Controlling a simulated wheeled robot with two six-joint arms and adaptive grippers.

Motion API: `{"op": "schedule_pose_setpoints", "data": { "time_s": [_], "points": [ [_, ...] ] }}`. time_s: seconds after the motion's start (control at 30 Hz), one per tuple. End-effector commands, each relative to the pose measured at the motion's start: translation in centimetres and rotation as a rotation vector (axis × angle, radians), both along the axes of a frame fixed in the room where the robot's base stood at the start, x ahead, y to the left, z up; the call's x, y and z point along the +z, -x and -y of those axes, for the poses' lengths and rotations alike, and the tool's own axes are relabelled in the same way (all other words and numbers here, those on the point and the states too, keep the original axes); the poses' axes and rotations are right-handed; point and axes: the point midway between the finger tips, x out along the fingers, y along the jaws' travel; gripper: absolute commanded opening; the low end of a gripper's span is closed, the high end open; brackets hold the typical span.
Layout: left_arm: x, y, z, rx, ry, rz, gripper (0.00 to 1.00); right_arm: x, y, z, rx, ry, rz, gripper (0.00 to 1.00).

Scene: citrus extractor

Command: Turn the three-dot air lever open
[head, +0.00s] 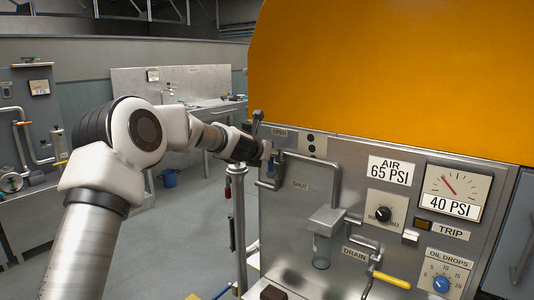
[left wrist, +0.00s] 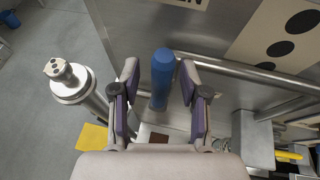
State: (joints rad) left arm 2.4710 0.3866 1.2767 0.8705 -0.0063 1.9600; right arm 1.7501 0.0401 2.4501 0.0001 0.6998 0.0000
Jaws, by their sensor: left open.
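The air lever has a blue handle (left wrist: 163,72), which stands between my left gripper's fingers in the left wrist view. My left gripper (left wrist: 159,82) is open, with one finger on each side of the handle and a visible gap at both sides. A plate with three black dots (left wrist: 285,45) is on the panel beside it. In the head view my left gripper (head: 268,150) is at the panel's upper left, between the OPEN label (head: 279,133) and the SHUT label (head: 300,185). It largely hides the lever there. My right gripper is not in view.
A bent pipe (head: 320,161) runs right of the lever. A metal post (head: 238,200) stands close to the left. Open floor lies to the left.

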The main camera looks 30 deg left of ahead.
Motion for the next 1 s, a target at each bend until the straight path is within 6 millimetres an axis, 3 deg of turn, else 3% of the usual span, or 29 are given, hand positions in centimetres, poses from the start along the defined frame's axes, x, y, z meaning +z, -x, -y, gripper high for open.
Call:
{"op": "schedule_pose_setpoints", "data": {
  "time_s": [0.5,0.63,1.0],
  "points": [
    [4.2,9.8,1.0,0.000,0.003,0.003,0.45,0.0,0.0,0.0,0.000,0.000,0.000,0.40],
    [4.5,10.7,1.2,-0.001,0.001,0.001,0.45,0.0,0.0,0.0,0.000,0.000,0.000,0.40],
    [4.5,10.7,1.2,0.000,0.000,0.001,0.45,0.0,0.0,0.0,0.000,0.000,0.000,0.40]
  ]
}}
